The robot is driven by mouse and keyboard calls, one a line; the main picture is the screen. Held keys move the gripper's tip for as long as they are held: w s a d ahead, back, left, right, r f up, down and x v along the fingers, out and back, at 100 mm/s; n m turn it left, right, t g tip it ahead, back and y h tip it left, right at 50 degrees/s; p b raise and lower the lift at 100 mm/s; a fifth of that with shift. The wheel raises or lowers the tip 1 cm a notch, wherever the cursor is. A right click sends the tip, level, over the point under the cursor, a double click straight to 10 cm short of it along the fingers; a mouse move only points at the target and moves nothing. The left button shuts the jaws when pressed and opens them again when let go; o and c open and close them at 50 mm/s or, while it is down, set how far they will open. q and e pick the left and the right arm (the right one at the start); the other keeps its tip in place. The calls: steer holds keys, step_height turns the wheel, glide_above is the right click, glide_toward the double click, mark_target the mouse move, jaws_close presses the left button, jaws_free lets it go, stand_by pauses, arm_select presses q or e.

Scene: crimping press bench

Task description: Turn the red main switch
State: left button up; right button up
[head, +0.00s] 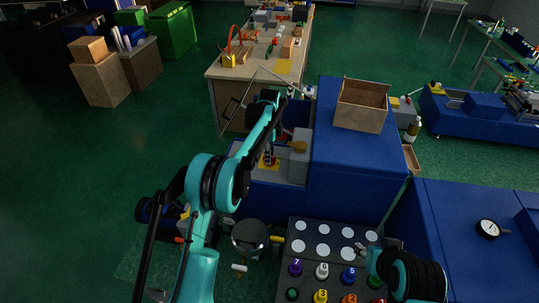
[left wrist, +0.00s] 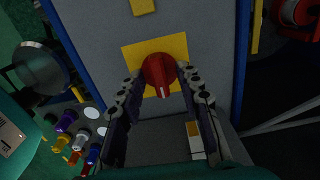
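The red main switch (left wrist: 160,72) is a round knob with a pale-marked grip bar, set on a yellow plate (left wrist: 133,55) on a grey panel (left wrist: 100,25). In the left wrist view my left gripper (left wrist: 158,74) is open, with one fingertip on each side of the knob. I cannot tell whether the fingertips touch it. In the head view my left gripper (head: 269,149) reaches down over a small red-and-yellow spot that appears to be the switch, largely covered.
A black board (head: 309,259) with white discs and several coloured, numbered knobs lies in front. A round disc (head: 250,237) stands to its left. A blue cabinet (head: 350,165) bearing an open wooden box (head: 361,105) rises right of the grey panel. A cluttered bench stands behind.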

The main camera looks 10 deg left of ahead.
arm_select(q)
step_height(320, 180, up, 12)
stand_by(0.6)
